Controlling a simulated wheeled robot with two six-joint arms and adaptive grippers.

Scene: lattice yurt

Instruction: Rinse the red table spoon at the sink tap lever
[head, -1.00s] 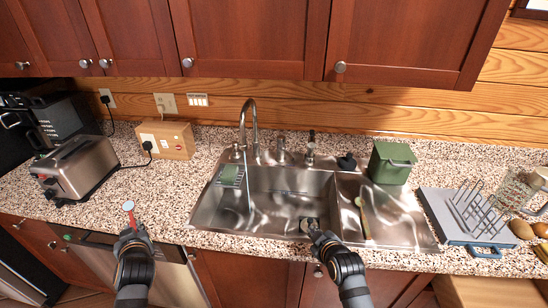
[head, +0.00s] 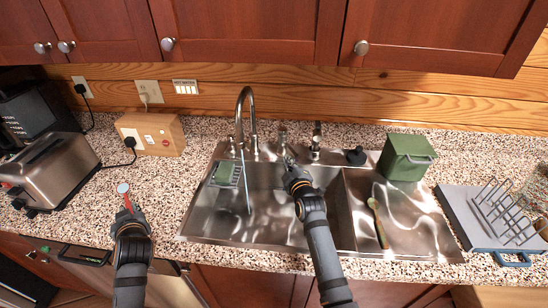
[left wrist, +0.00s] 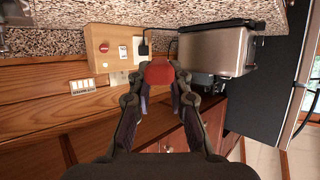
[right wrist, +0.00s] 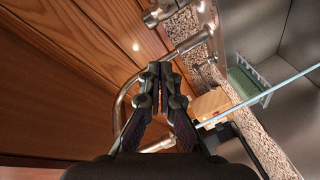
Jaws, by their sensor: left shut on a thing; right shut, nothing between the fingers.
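In the left wrist view the red end of the spoon (left wrist: 158,73) shows between the fingers. The tap (head: 247,105) arches over the left basin (head: 275,205), and a thin water stream (head: 246,185) falls from it. My right gripper (head: 291,167) is shut and empty over the back of the basin. In the right wrist view a metal bar (right wrist: 192,42), perhaps the tap lever, is close to its fingertips; contact cannot be told.
A green sponge in a rack (head: 226,173) hangs at the basin's left. A brush (head: 378,220) lies on the drainboard near a green bin (head: 405,157). A dish rack (head: 490,220) stands right, a toaster (head: 52,170) and wooden box (head: 150,133) left.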

